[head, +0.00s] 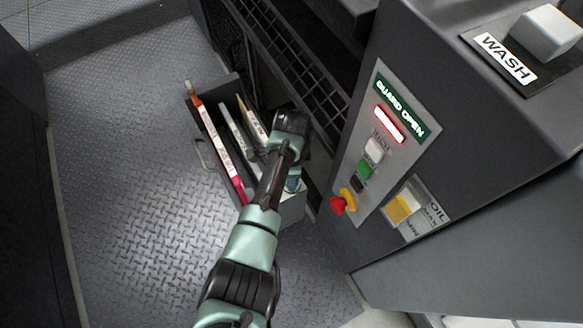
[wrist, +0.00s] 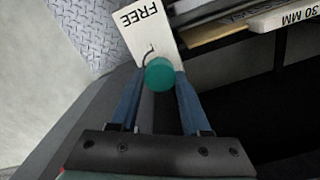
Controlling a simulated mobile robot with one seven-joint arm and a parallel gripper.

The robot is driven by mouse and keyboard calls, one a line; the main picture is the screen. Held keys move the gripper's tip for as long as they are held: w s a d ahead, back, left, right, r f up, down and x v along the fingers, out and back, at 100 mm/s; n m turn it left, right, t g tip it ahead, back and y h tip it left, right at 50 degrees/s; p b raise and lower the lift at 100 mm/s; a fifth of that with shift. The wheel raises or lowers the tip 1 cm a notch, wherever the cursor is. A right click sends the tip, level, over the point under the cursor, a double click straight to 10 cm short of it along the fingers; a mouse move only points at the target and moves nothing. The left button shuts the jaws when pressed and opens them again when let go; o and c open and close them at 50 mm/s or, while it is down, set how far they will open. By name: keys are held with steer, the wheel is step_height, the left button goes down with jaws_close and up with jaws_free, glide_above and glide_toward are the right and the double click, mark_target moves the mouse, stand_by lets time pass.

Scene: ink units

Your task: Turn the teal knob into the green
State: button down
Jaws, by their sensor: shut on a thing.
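The teal knob (wrist: 160,74) shows in the wrist view as a round teal cap between the tips of my two blue fingers. My gripper (wrist: 160,82) is shut on it. A white plate (wrist: 150,38) lettered FREE, upside down in this view, lies just beyond the knob, with a short dark curved mark beside it. I see no green zone near the knob; my fingers and the knob may cover it. In the head view my gripper (head: 292,184) points down at the open drawer's right end, and my arm hides much of that spot.
The dark drawer (head: 283,213) holds several labelled long tools, among them a red-and-orange one (head: 218,150). A machine panel (head: 385,150) with a GUARD OPEN sign, buttons and a red knob (head: 338,205) stands to the right. Open tread-plate floor (head: 120,180) lies left.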

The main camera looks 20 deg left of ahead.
steer(key=n+p, duration=0.1)
steer(key=n, duration=0.3)
steer(key=shift+n+p, duration=0.35)
steer(key=shift+n, duration=0.05)
stand_by(0.4)
steer(key=shift+c, duration=1.8)
jaws_free()
step_height(320, 180, up, 13)
steer(key=p, duration=0.5)
